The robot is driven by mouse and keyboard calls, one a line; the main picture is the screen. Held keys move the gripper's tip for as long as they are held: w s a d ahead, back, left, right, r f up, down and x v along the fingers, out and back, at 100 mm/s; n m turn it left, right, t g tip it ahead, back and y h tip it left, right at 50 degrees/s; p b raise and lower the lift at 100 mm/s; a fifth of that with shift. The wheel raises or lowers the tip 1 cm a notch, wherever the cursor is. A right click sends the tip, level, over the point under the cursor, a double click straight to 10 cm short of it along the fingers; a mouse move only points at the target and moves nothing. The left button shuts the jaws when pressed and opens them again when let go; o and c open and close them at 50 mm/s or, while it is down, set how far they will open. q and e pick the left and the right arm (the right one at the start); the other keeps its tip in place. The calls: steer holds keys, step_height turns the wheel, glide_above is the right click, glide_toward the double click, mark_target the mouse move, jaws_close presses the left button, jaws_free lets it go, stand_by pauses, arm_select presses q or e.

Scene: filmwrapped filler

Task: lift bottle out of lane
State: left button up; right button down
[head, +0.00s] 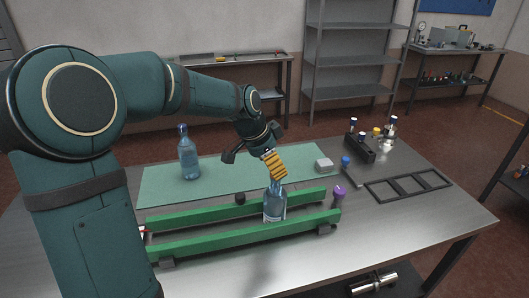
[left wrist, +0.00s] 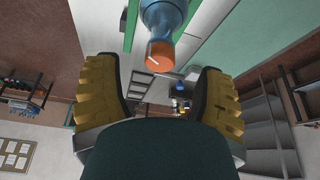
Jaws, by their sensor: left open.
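A clear blue bottle (head: 274,208) stands in the lane between two green rails (head: 240,234) in the head view. Its top is hidden behind the yellow ridged fingers of my left gripper (head: 276,167), which is just above it. In the left wrist view the bottle's blue neck (left wrist: 164,14) and orange cap (left wrist: 162,51) show at the top middle. The open yellow fingers of my left gripper (left wrist: 158,68) are on either side of the cap, with gaps visible. I cannot tell any contact. My right gripper is not in view.
A second blue bottle (head: 189,158) stands on the green mat (head: 225,176) behind the lane. A purple-topped item (head: 338,196) is near the lane's right end. A grey block (head: 324,165), dark caddy (head: 360,148) and black frame (head: 408,186) lie to the right. The front right table is clear.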

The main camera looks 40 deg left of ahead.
arm_select(q)
glide_above(274, 197)
steer(key=w, duration=0.3)
steer(key=shift+a+f, duration=0.2)
steer(key=shift+f, duration=1.1)
steer(key=shift+a+f, duration=0.15)
steer(key=shift+f, duration=1.1)
jaws_close()
